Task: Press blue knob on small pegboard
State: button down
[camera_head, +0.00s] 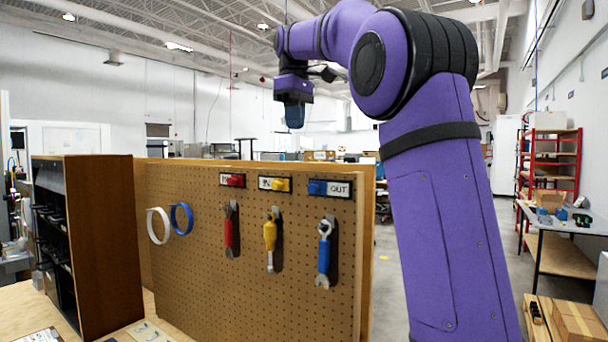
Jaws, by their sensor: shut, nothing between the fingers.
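The pegboard (195,270) stands upright in the middle, brown with rows of holes. The blue knob (317,187) is near its top right corner, at the left end of a label reading OUT. My gripper (295,118) is shut and empty. In the picture it shows above the board's top edge, a little left of the blue knob and apart from it. Its fingers point down. A red knob (236,180) and a yellow knob (281,185) sit on labels left of the blue one.
Red (230,229), yellow (270,235) and blue (323,255) tools hang below the knobs. White (158,226) and blue (182,218) rings hang at left. A dark brown shelf box (105,240) stands left of the board. A red rack (552,165) and a table are at far right.

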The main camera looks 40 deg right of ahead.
jog(key=shift+w+d+r, duration=0.1)
jog(key=shift+w+r, duration=0.05)
jog(key=shift+w, duration=0.3)
